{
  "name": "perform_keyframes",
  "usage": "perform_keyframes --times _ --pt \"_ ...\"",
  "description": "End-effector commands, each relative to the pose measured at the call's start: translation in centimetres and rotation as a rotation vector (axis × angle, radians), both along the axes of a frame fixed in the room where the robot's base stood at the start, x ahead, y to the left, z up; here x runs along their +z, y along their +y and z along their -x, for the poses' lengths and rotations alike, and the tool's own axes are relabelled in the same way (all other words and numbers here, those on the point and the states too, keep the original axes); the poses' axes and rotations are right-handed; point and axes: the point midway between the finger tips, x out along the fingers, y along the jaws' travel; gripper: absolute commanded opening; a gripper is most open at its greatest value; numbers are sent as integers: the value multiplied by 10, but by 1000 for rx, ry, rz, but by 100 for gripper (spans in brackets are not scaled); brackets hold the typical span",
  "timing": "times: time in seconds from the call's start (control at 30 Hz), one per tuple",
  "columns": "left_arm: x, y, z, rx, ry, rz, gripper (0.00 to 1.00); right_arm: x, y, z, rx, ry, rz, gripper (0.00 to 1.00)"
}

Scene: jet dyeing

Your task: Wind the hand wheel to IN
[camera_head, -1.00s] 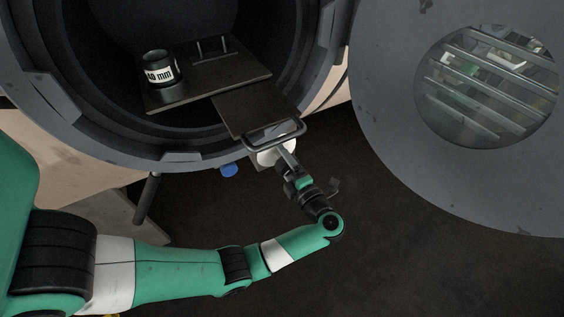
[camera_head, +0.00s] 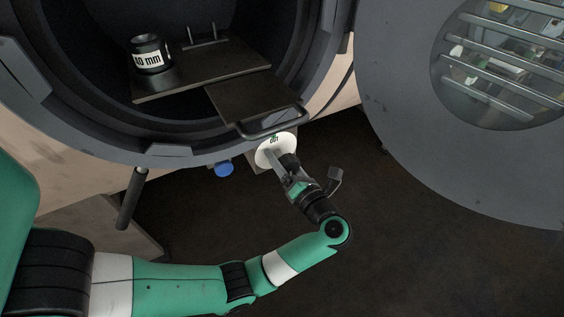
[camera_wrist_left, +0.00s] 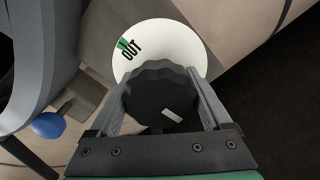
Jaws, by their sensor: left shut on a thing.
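The hand wheel (camera_wrist_left: 158,94) is a dark, scalloped knob with a short pale mark on its face. It stands in front of a round white dial (camera_wrist_left: 160,42). The dial shows the word OUT beside a green mark; no IN label is visible. My left gripper (camera_wrist_left: 160,100) is shut on the hand wheel, one finger on each side of it. In the head view the dial (camera_head: 275,150) sits below the vessel's opening, and my left gripper (camera_head: 289,166) reaches it from below right. The wheel is partly hidden there by the gripper. My right gripper is not in view.
A tray with a metal handle (camera_head: 275,124) sticks out of the vessel just above the dial. A black 40 mm ring piece (camera_head: 149,62) stands on the platform inside. A blue knob (camera_head: 224,170) is left of the dial. The round door (camera_head: 410,150) hangs open at right.

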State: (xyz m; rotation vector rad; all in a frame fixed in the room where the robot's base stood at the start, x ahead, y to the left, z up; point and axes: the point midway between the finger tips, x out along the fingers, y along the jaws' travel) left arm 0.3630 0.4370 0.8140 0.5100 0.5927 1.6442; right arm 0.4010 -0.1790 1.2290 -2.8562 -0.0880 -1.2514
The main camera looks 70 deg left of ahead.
Motion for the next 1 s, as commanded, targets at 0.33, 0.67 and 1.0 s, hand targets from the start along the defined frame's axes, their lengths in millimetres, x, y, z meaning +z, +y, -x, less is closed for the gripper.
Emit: perform_keyframes --times 0.33,0.67,1.0 --pt "0 0 0 -1 -129 -20 26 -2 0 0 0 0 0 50" --pt "0 0 -1 -1 -145 -22 26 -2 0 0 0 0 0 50" --pt "0 0 0 -1 -143 -22 100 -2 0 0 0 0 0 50"
